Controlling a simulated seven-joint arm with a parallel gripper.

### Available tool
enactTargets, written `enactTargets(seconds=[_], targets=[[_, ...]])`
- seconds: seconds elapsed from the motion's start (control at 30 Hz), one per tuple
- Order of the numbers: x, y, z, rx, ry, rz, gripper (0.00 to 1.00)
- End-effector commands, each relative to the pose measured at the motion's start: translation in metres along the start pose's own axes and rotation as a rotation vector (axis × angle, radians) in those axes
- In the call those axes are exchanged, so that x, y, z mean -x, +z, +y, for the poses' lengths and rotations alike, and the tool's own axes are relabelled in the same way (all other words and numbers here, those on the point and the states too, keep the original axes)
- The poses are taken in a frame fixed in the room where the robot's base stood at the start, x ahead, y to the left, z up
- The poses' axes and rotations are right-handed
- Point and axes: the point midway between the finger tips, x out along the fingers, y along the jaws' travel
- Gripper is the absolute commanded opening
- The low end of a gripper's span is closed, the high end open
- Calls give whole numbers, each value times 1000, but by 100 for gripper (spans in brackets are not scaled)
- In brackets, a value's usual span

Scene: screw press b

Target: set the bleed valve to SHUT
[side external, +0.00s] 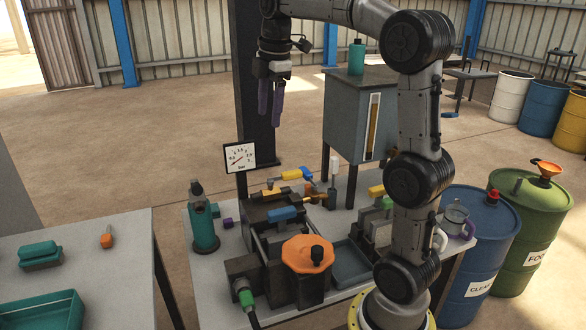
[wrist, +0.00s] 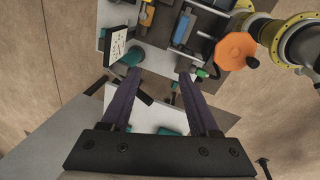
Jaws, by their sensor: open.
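My gripper (side external: 270,115) hangs fingers-down in the air, high above the bench and left of the grey tank. Its two purple fingers are apart with nothing between them; the wrist view (wrist: 160,76) shows this too. A press assembly on the bench carries several coloured handles: an orange handwheel (side external: 308,254) with a black knob, a blue handle (side external: 282,214), a yellow handle (side external: 291,175) and a yellow-orange fitting (side external: 314,197). The handwheel also shows in the wrist view (wrist: 236,51). I cannot tell which handle is the bleed valve, and no SHUT marking is readable.
A pressure gauge (side external: 239,157) stands behind the press. A teal pump-like bottle (side external: 204,228) is at the bench's left. A grey tank (side external: 357,112) rises behind, and a blue drum (side external: 481,240) and green drum (side external: 533,220) stand right. A side table (side external: 95,245) is at left.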

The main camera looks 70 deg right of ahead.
Motion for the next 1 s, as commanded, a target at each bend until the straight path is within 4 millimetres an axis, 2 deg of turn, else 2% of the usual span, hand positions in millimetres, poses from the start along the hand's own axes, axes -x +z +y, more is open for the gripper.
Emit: enactTargets(seconds=[0.03,0.2,0.3,0.4,0.5,0.67,1.0], targets=[[-14,18,20,-18,-30,-11,61],[-58,72,61,-114,-101,-30,61],[-81,98,69,-167,-137,-35,61],[-99,115,67,-203,-175,-37,61],[-103,123,65,-220,-180,-38,61],[-119,123,62,-220,-182,-38,61],[-183,123,49,-220,-183,-38,61]])
